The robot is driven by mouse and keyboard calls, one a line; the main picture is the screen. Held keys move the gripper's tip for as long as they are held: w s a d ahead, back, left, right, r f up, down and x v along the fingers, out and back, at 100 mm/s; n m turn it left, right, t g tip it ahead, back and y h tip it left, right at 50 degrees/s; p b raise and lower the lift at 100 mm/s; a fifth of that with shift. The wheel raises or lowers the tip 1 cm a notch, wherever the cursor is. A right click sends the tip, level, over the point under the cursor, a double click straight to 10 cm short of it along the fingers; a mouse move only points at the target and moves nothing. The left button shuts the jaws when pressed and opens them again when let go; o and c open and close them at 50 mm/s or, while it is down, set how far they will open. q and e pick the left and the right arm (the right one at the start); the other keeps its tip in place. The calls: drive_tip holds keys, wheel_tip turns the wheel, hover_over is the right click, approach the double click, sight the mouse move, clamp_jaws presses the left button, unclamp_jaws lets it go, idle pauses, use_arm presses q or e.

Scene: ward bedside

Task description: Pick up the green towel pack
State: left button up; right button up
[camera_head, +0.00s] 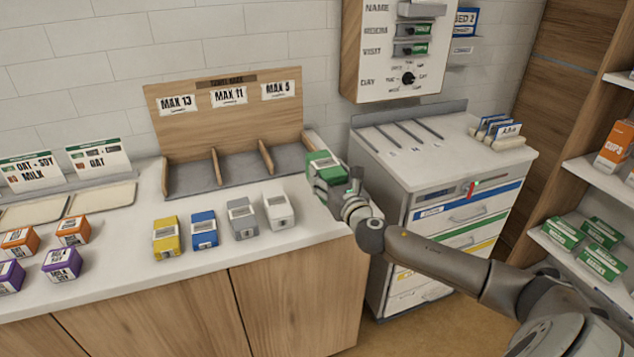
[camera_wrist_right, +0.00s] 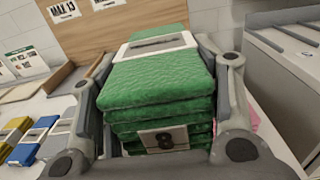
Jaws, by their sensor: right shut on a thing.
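The green towel pack (camera_head: 322,169) is a stack of folded green cloth with a white band. In the right wrist view the pack (camera_wrist_right: 155,85) fills the space between the two fingers, with a label on its near end. The wrist view shows the right gripper (camera_wrist_right: 160,100) with a finger along each side of the pack. Whether the pack touches the counter is hard to tell. My left gripper is not in view.
The wooden rack (camera_head: 226,129) with three labelled bays stands behind. Yellow (camera_head: 166,237), blue (camera_head: 204,230), grey (camera_head: 241,218) and white (camera_head: 278,210) packs stand on the counter (camera_head: 230,258) to the left. A drawer cart (camera_head: 440,159) stands right. More green packs (camera_head: 602,232) lie on the right shelf.

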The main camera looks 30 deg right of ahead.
drive_tip(key=s+r, duration=0.3)
drive_tip(key=s, duration=0.4)
drive_tip(key=shift+s+d+b, duration=0.3)
drive_tip(key=shift+s+b, duration=0.1)
drive_tip(key=shift+b, duration=0.05)
